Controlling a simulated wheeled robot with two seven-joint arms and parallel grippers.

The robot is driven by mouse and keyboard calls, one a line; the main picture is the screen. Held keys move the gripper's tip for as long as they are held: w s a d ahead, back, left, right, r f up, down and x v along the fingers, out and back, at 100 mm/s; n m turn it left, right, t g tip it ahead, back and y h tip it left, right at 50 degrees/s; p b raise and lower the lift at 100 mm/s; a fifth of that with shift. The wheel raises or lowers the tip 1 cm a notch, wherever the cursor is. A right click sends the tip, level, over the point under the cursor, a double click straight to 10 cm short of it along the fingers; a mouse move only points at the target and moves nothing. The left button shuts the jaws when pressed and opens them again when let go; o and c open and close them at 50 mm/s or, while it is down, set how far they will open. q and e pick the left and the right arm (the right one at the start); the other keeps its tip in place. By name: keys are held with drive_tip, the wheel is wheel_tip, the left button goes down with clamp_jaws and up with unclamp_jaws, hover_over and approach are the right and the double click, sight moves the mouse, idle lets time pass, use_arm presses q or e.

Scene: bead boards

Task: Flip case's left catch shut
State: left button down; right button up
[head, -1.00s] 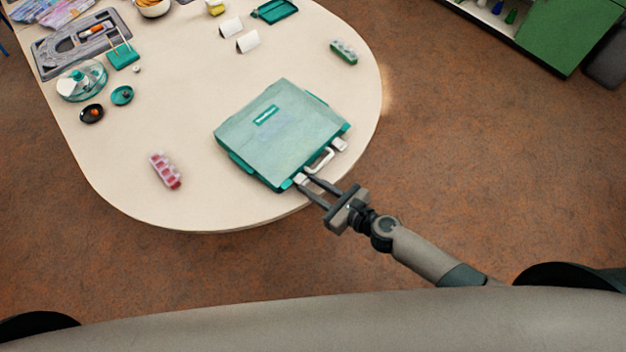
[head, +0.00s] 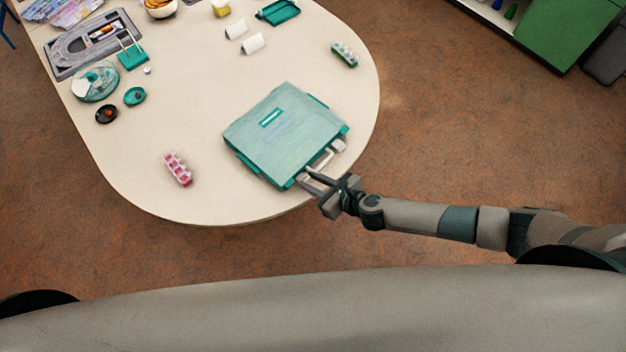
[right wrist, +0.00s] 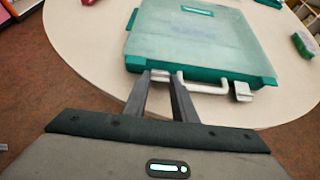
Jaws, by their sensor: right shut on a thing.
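The teal case (head: 290,132) lies closed on the table near its rounded front edge, its handle side toward me. It also shows in the right wrist view (right wrist: 200,40). The pale handle (right wrist: 208,88) sticks out from its front side. The right catch (right wrist: 243,92) juts outward beside the handle's right end; it also shows in the head view (head: 338,146). My right gripper (right wrist: 164,76) is at the left end of the handle, its fingers shut on the left catch (right wrist: 162,73), which they mostly hide. My left gripper is not in view.
The cream table (head: 200,110) is bare around the case. A pink bead box (head: 178,168) lies to the left and a green one (head: 344,54) behind to the right. Trays, bowls and white cards stand farther back.

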drive_tip(key=shift+a+r, duration=0.1)
drive_tip(key=shift+r, duration=0.1)
idle(0.6)
drive_tip(key=o, duration=0.8)
drive_tip(key=shift+g+h, duration=0.3)
drive_tip(key=shift+b+v, duration=1.7)
drive_tip(key=shift+v, duration=6.95)
